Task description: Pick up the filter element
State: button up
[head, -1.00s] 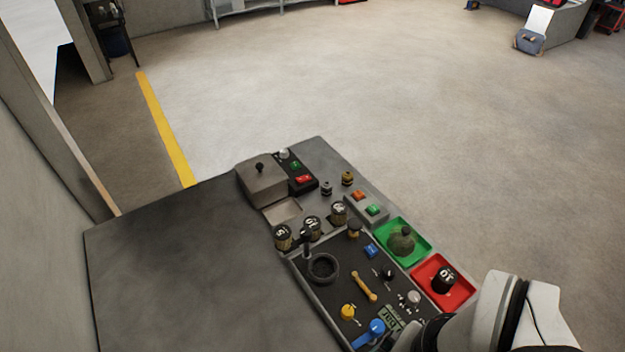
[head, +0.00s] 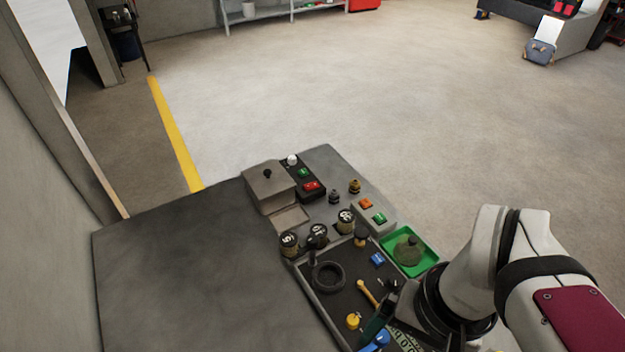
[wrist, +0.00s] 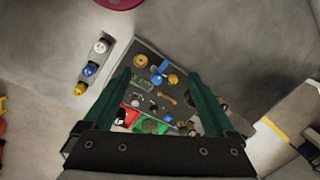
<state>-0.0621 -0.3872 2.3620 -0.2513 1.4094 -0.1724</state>
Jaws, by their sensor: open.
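I cannot tell for certain which thing is the filter element. Dark cylinders with pale printed tops are candidates: one (head: 289,243), a middle one (head: 318,233) and a right one (head: 345,221) stand in a row behind the dark parts tray (head: 345,277). My gripper (wrist: 158,76) is open and empty, its two green fingers apart above the tray in the wrist view. In the head view my arm covers the tray's front right part. A dark cylinder (wrist: 120,116) stands by the red tray (wrist: 132,117) in the wrist view, partly behind a finger.
The tray holds a black ring (head: 327,277), a yellow-brown tool (head: 369,291) and small coloured parts. A green tray (head: 424,258) with a rounded green part (head: 409,249) lies right. A grey lidded box (head: 268,182) stands at the back. The bench's left side (head: 190,270) is clear.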

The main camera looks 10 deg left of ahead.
jog(key=w+a+r+n, duration=0.25)
jog(key=w+n, duration=0.25)
jog(key=w, duration=0.3)
jog(key=n+h, duration=0.2)
jog(key=n, duration=1.4)
send_over(289, 238)
notch_tip(289, 238, down, 9)
notch_tip(289, 238, down, 16)
jog(key=shift+r, duration=0.3)
grip_shut()
